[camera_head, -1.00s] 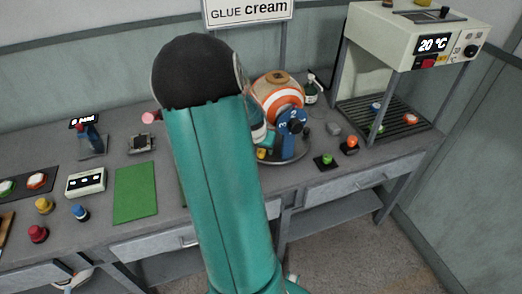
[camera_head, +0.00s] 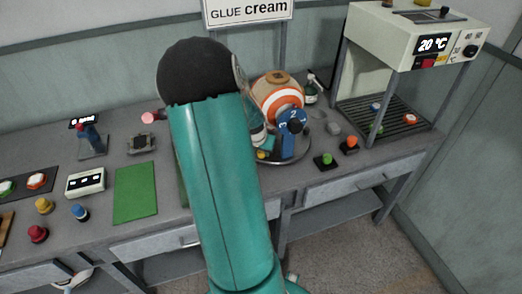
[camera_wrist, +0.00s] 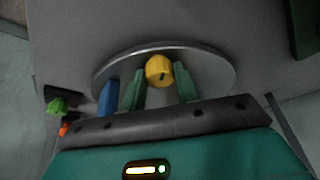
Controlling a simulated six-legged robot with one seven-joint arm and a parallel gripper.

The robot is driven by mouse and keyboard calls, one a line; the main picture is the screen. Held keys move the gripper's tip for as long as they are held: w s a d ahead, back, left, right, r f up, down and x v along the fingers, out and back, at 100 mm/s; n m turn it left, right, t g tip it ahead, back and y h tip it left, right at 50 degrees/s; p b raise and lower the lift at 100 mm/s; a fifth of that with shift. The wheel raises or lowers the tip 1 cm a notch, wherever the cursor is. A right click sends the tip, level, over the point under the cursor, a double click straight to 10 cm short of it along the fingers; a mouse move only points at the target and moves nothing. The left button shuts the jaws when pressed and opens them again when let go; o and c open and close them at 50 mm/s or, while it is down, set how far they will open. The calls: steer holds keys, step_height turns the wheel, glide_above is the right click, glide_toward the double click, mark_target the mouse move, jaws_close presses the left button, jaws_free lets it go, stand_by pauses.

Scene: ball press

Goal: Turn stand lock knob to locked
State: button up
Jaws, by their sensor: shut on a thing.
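The yellow knob (camera_wrist: 159,70), with a dark mark on its face, sits on the round grey stand plate (camera_wrist: 215,68) in the wrist view. My gripper (camera_wrist: 160,84) has its green fingers on both sides of the knob and is shut on it. In the head view the stand plate (camera_head: 293,157) carries an orange-and-white ball (camera_head: 279,98) and a blue numbered part (camera_head: 291,122). A bit of yellow (camera_head: 262,155) shows low on the stand beside my arm. My arm hides part of the stand there. I cannot read whether the mark points to locked.
A green button (camera_head: 325,160) and an orange button (camera_head: 348,145) stand right of the plate. A press-like oven (camera_head: 415,40) with a rack is at the right. A green mat (camera_head: 135,192) and several colored knobs lie to the left.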

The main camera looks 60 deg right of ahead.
steer(key=shift+w+m+g, duration=0.1)
steer(key=shift+m+g, duration=0.45)
steer(key=shift+m, duration=0.85)
steer(key=shift+w+m+g, duration=0.1)
steer(key=shift+m+g, duration=0.45)
steer(key=shift+m, duration=0.85)
steer(key=o, duration=1)
steer(key=shift+c, duration=0.2)
steer(key=shift+r, duration=0.1)
steer(key=v, duration=1.3)
steer(key=shift+r, duration=0.4)
